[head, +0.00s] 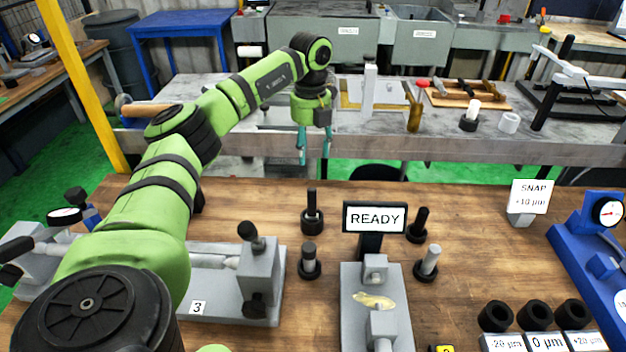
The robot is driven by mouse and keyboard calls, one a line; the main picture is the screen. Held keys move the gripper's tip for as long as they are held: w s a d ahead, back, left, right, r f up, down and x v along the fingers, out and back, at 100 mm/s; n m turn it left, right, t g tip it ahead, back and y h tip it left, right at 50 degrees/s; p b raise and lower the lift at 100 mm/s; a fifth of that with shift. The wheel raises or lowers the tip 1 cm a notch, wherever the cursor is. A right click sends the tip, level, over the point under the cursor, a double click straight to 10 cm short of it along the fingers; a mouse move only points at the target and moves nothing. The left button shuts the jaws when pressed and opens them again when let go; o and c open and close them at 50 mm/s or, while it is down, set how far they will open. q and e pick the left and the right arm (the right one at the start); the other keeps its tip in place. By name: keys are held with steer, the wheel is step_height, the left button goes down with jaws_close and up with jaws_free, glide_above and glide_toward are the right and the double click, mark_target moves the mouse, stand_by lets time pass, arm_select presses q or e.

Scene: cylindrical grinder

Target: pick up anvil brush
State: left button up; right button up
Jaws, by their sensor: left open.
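I cannot make out for certain which thing is the anvil brush. Upright pieces with dark round bases stand on the wooden table: a black-topped one (312,215), a grey-topped one (310,263), another black one (418,227) and a pale-topped one (428,264). A small brown upright thing (415,115) is at the back bench's front edge. My left gripper (315,158) points down with its two teal fingers apart and empty. It appears in front of the back bench, beyond the upright pieces in the picture. My right gripper is not in view.
A grey fixture (352,318) with a yellowish piece (374,301) stands below a READY sign (374,217). Dark rings (540,315) and a blue gauge stand (590,265) are at the right. The grey back bench (480,148) holds several items. Bare wood (475,225) lies right of centre.

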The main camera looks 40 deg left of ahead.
arm_select(q)
steer(key=b, duration=0.5)
glide_toward(312, 202)
steer(key=shift+a, duration=0.2)
step_height(312, 202, down, 3)
steer(key=b, duration=0.3)
steer(key=shift+w+a+f, duration=0.15)
steer(key=shift+w+f, duration=0.05)
steer(key=shift+f, duration=0.15)
steer(key=shift+f+b, duration=0.2)
steer(key=shift+b, duration=0.1)
steer(key=shift+s+f, duration=0.1)
steer(key=shift+f, duration=0.15)
step_height(312, 202, down, 5)
steer(key=shift+f+p, duration=0.15)
steer(key=shift+p, duration=0.85)
steer(key=shift+f, duration=0.45)
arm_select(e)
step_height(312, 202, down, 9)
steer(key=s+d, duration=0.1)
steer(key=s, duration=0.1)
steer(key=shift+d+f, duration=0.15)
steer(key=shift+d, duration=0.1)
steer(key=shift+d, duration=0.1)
